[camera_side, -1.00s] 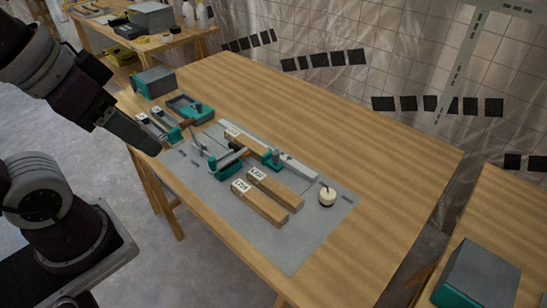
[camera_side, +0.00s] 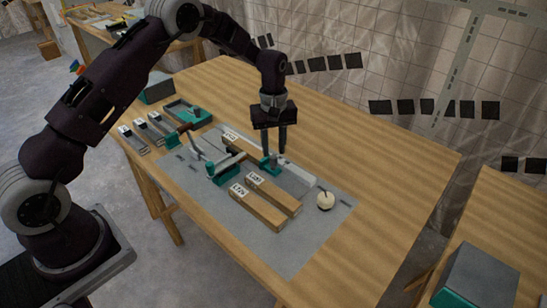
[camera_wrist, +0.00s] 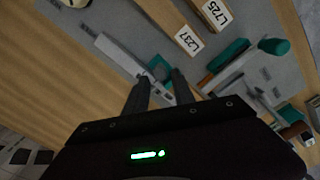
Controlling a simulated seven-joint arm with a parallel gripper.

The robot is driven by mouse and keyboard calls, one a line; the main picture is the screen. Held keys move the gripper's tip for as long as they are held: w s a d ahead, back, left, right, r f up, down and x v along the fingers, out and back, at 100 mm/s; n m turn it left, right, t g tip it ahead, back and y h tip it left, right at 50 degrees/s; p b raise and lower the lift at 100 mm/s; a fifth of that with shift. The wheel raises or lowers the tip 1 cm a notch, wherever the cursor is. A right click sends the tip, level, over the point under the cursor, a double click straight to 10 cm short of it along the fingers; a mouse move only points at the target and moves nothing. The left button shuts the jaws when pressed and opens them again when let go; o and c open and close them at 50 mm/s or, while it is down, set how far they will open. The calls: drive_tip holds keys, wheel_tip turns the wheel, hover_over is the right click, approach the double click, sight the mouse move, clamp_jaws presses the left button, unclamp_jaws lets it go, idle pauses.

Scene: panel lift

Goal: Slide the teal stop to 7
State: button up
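The teal stop (camera_side: 269,163) sits on a pale grey rail (camera_side: 299,174) on the grey mat. In the wrist view the teal stop (camera_wrist: 158,67) shows just beyond and between my fingertips, beside the rail (camera_wrist: 122,55). My gripper (camera_side: 273,152) points down over the stop with its two fingers apart. The fingers of my gripper (camera_wrist: 159,78) also show apart in the wrist view, with the stop partly hidden. I cannot tell whether they touch it. Any scale numbers on the rail are too small to read.
Labelled wooden bars (camera_side: 257,208) lie in front of the rail. A teal clamp with a lever (camera_side: 222,172) stands left of it. A round cream knob (camera_side: 325,200) is near the rail's right end. The table's right side is clear.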

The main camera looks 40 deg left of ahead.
sight(274, 157)
wheel_tip(274, 157, down, 4)
drive_tip(key=shift+f, duration=0.15)
clamp_jaws()
idle(1.4)
